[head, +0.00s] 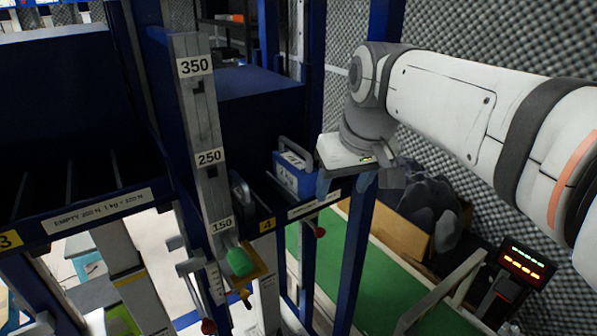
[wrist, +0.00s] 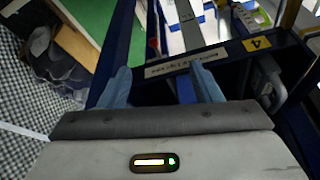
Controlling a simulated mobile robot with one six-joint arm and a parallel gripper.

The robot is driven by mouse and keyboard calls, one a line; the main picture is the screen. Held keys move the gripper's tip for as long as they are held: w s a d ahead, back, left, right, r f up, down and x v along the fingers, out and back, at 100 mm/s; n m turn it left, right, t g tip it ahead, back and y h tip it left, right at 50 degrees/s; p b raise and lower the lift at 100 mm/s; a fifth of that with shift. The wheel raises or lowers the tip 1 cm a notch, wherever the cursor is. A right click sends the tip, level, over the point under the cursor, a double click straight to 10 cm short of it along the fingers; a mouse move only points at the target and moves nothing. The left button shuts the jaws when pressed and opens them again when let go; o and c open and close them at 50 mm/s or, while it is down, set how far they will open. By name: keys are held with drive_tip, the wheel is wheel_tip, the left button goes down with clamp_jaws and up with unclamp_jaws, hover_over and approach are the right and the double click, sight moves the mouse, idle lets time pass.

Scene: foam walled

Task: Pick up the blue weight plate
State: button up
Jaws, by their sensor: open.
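The blue weight plate (head: 296,180) is a blue block with a grey handle on top and a pale label on its face. It stands upright on the dark shelf in the middle of the head view. My gripper (head: 344,184) is open, with blue fingers pointing down, just right of the plate and seemingly empty. In the wrist view my gripper (wrist: 161,87) has its fingers spread over the dark shelf bay. A blue strip shows beside the right finger there; I cannot tell whether it is the plate.
A grey handled weight (head: 240,190) stands on the shelf to the left, also in the wrist view (wrist: 267,80). A numbered upright post (head: 202,140) rises left of it. Blue frame posts (head: 354,240) stand close below my gripper. A bin of dark lumps (head: 400,228) is at the right.

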sight(294, 159)
drive_tip(key=w+a+r+n+b, duration=0.1)
drive_tip(key=w+a+r, duration=0.2)
drive_tip(key=w+a+r+n+y+b, duration=0.1)
drive_tip(key=w+a+r+n, duration=0.1)
drive_tip(key=w+a+r, duration=0.1)
drive_tip(key=shift+w+a+f, duration=0.15)
drive_tip(key=shift+a, duration=0.1)
drive_tip(key=x, duration=0.7)
drive_tip(key=shift+a, duration=0.15)
clamp_jaws()
idle(0.8)
drive_tip(key=shift+w+r, duration=0.15)
drive_tip(key=shift+r, duration=0.1)
